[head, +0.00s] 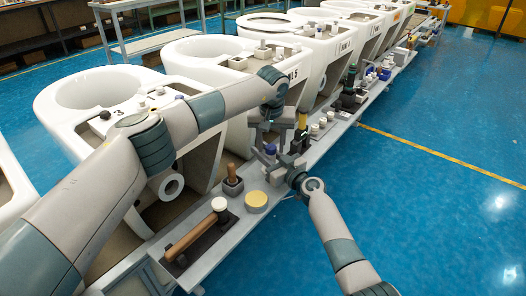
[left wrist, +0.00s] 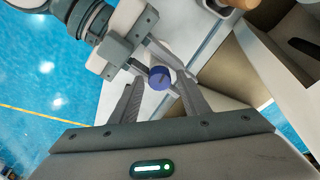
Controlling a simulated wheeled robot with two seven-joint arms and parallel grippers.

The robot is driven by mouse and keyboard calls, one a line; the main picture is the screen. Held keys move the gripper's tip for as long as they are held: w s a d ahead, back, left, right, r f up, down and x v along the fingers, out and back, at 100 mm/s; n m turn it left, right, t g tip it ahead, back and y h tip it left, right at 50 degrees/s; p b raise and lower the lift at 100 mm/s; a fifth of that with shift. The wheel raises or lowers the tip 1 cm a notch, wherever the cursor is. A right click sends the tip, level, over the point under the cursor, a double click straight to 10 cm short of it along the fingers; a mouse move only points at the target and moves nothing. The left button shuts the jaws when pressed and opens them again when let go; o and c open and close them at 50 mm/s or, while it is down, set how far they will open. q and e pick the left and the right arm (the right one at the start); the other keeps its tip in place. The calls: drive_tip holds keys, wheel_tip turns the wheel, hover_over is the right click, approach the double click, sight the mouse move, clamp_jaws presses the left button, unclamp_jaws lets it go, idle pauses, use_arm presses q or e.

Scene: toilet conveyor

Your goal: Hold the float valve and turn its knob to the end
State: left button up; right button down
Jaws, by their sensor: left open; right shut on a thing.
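The float valve shows its round blue knob (head: 270,149) near the front edge of the conveyor shelf; the knob also shows in the left wrist view (left wrist: 159,78). My right gripper (head: 277,168) is shut on the float valve, whose body is mostly hidden by the fingers. My left gripper (head: 268,143) is open and points down at the knob from above. In the left wrist view, the left gripper's fingers (left wrist: 160,84) stand on either side of the knob, with visible gaps. I cannot tell how far the knob is turned.
A row of white toilets (head: 90,95) stands behind the shelf. On the grey shelf (head: 222,246) are a wooden-handled tool (head: 196,238), a yellow round lid (head: 257,200) and a small black block with a brown handle (head: 232,182). The blue floor at right is clear.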

use_arm(q)
drive_tip(key=shift+n, duration=0.9)
drive_tip(key=shift+n+y, duration=0.5)
drive_tip(key=shift+n, duration=0.7)
drive_tip(key=c, duration=0.7)
drive_tip(key=shift+c, duration=0.2)
drive_tip(key=shift+m+h, duration=0.4)
drive_tip(key=shift+m, duration=1.3)
